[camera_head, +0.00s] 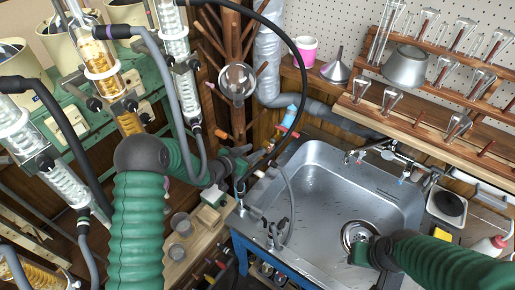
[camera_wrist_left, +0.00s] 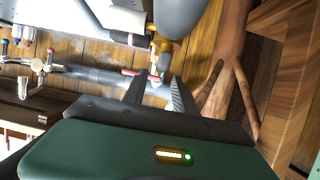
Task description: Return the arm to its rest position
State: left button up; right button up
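My left arm, in a green ribbed sleeve, bends at a dark elbow in the head view, and its gripper (camera_head: 238,161) is near the left rim of the sink, beside the black and grey hoses. In the left wrist view the two dark fingers of this gripper (camera_wrist_left: 157,90) are spread apart, with nothing seen held between them. My right arm comes in from the lower right. Its gripper (camera_head: 364,252) is low over the sink, near the drain; whether its fingers are open is hidden.
Glass condensers (camera_head: 97,55) with hoses stand at the left. A metal sink (camera_head: 320,185) fills the middle right. A wooden peg rack (camera_head: 430,115) with glassware hangs behind it. A pink cup (camera_head: 305,50), a funnel (camera_head: 337,68) and a wooden post (camera_head: 231,40) are at the back.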

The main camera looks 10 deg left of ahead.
pick_arm(q)
jog(key=v, duration=0.3)
jog(key=shift+s+a, duration=0.15)
jog(key=shift+s, duration=0.05)
jog(key=shift+s+a+r+y, duration=0.1)
jog(key=shift+s+r+y, duration=0.1)
jog(key=shift+r+y, duration=0.15)
jog(key=s+r+n+g+y+p, duration=0.1)
jog(key=s+r+g, duration=0.1)
jog(key=s, duration=0.8)
jog(key=s+r+n+g+y+p, duration=0.2)
jog(key=s+r+g, duration=0.1)
jog(key=s, duration=0.7)
jog(key=s+r+n+g+y+p, duration=0.1)
jog(key=s+r+n+g+y, duration=0.1)
jog(key=s, duration=0.8)
jog(key=r+g, duration=0.1)
jog(key=g, duration=0.1)
jog(key=shift+a+g, duration=0.3)
jog(key=shift+a, duration=0.1)
jog(key=shift+s+r, duration=0.1)
jog(key=shift+s, duration=0.05)
